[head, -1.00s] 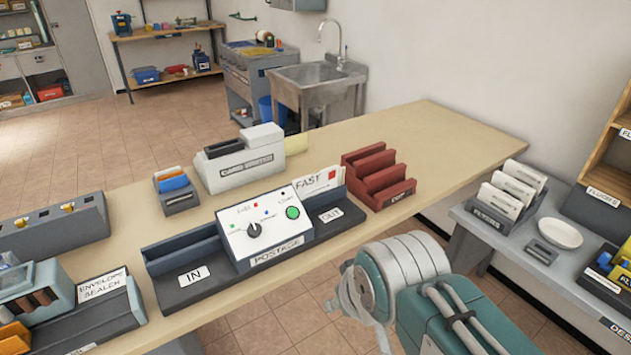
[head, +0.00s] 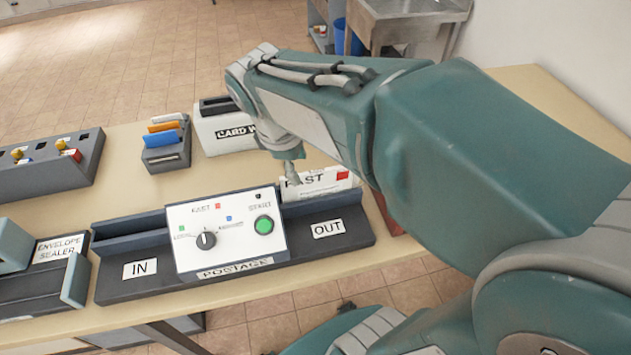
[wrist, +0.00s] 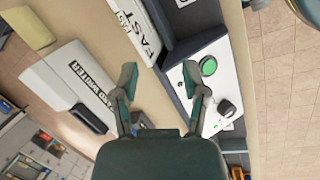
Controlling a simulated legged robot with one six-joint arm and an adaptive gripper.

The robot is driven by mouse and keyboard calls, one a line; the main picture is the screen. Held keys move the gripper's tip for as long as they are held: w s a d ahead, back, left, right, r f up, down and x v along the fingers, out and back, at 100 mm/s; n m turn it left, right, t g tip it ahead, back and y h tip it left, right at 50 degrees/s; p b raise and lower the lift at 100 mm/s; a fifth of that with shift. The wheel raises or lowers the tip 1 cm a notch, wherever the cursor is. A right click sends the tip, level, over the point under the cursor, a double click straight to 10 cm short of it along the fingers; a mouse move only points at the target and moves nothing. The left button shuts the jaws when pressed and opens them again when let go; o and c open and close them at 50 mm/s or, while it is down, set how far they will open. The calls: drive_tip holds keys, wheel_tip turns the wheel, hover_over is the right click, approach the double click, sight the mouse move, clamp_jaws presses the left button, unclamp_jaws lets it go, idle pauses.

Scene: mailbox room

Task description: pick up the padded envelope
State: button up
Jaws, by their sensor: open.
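A white envelope marked FAST (head: 322,184) with a red square stands upright in the OUT side of the postage machine (head: 226,232). I cannot tell for sure that it is the padded one. In the wrist view the envelope (wrist: 139,34) lies ahead of my gripper, toward the left finger. My gripper (wrist: 161,78) is open, its fingers apart with nothing between them. In the head view my gripper (head: 291,176) points down just behind the envelope's left end.
The card writer (head: 224,130) stands close behind my gripper. A card holder (head: 166,143) and an envelope sealer (head: 58,250) are to the left. The red rack is mostly hidden by my arm. Bare tabletop (head: 100,190) shows on the left.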

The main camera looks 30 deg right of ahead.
sight(320, 179)
drive_tip(key=w+d+f+n, duration=0.1)
drive_tip(key=d+f, duration=0.1)
drive_tip(key=w+d+f+n+g+h, duration=0.1)
drive_tip(key=d+f+n, duration=0.1)
drive_tip(key=f, duration=0.1)
drive_tip(key=w+d+f+n+g, duration=0.1)
drive_tip(key=w+d+f+n, duration=0.1)
drive_tip(key=shift+w+f+h, duration=0.1)
drive_tip(key=shift+f+h, duration=0.2)
drive_tip(key=shift+f, duration=0.1)
drive_tip(key=f, duration=0.4)
drive_tip(key=shift+w+d+f, duration=0.1)
drive_tip(key=shift+w+d, duration=0.05)
drive_tip(key=shift+d, duration=0.25)
drive_tip(key=shift+d+f, duration=0.2)
drive_tip(key=shift+f, duration=0.05)
drive_tip(key=shift+f, duration=0.25)
clamp_jaws()
